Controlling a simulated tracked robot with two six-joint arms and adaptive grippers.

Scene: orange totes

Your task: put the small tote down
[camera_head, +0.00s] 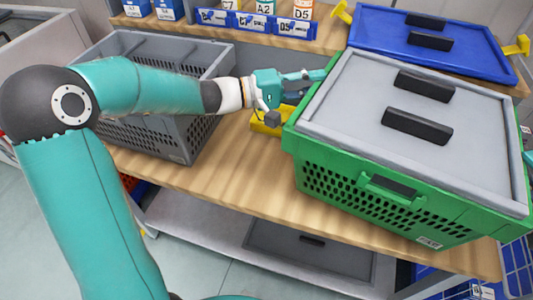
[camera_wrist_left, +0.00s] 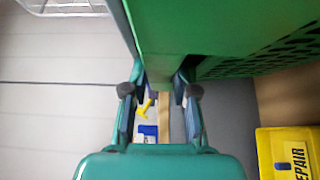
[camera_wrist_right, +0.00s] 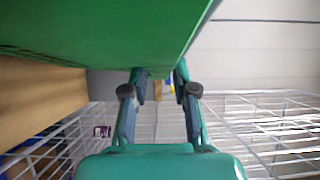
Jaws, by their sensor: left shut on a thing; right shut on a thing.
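The green tote (camera_head: 350,205) with a grey lid (camera_head: 350,95) and two black handles is at the right of the head view, over the wooden table. My left gripper (camera_head: 312,78) is shut on its left rim. In the left wrist view the fingers (camera_wrist_left: 160,82) close around the green wall (camera_wrist_left: 190,30). In the right wrist view my right gripper (camera_wrist_right: 158,80) is shut on the opposite wall (camera_wrist_right: 90,35). The tote looks level. I cannot tell whether its bottom touches the table.
A grey perforated crate (camera_head: 215,118) stands left on the wooden table (camera_head: 235,165). A blue lidded tote (camera_head: 375,25) is behind the green one. A yellow bin (camera_head: 265,125) marked REPAIR in the left wrist view (camera_wrist_left: 265,155) sits between. White wire mesh (camera_wrist_right: 260,125) is on the right.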

